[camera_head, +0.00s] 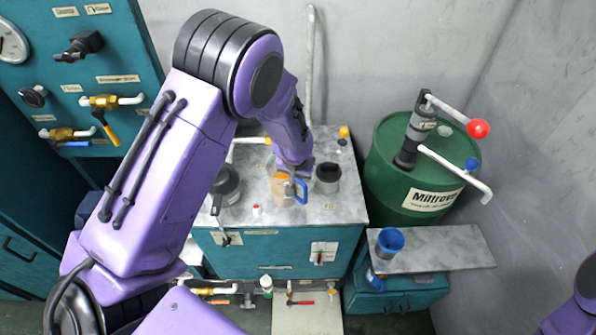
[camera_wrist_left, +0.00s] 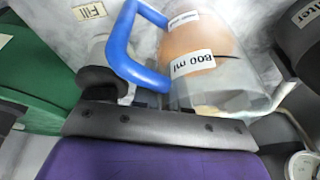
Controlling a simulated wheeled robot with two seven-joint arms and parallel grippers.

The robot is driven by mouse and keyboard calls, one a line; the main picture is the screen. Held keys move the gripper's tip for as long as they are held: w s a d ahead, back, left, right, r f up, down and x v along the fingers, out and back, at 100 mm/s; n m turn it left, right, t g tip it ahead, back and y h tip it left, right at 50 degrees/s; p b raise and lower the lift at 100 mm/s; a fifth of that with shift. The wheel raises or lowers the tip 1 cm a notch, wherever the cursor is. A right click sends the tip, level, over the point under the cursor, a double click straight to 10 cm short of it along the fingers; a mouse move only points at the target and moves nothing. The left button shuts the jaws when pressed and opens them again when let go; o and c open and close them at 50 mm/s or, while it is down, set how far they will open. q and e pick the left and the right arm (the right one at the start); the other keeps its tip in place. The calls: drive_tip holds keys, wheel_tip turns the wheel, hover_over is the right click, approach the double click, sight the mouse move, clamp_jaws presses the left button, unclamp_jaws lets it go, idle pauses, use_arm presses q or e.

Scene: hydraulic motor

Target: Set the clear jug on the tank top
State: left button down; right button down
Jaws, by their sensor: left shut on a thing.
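The clear jug (camera_head: 282,190) has a blue handle, orange-brown contents and an "800 ml" label. In the left wrist view the jug (camera_wrist_left: 215,75) lies close in front of the jaws, its blue handle (camera_wrist_left: 124,50) at them. My left gripper (camera_head: 296,176) is shut on the jug by its handle side. The jug is at the grey tank top (camera_head: 335,213), near its middle; I cannot tell whether its base touches the surface. The gripper partly hides the jug in the head view. My right gripper is out of view.
A dark round fitting (camera_head: 225,185) is at left. A green drum (camera_head: 385,165) and a shelf with a blue cup (camera_head: 389,242) are at right.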

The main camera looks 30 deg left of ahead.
use_arm(q)
drive_tip(key=shift+w, duration=0.15)
drive_tip(key=c, duration=1.1)
unclamp_jaws()
drive_tip(key=shift+c, duration=0.2)
drive_tip(key=shift+s, duration=0.2)
drive_tip(key=b+v, duration=0.3)
drive_tip(key=v, duration=0.8)
drive_tip(key=shift+d+r, duration=0.1)
drive_tip(key=shift+d, duration=0.05)
drive_tip(key=shift+s+r, duration=0.1)
drive_tip(key=shift+r, duration=0.3)
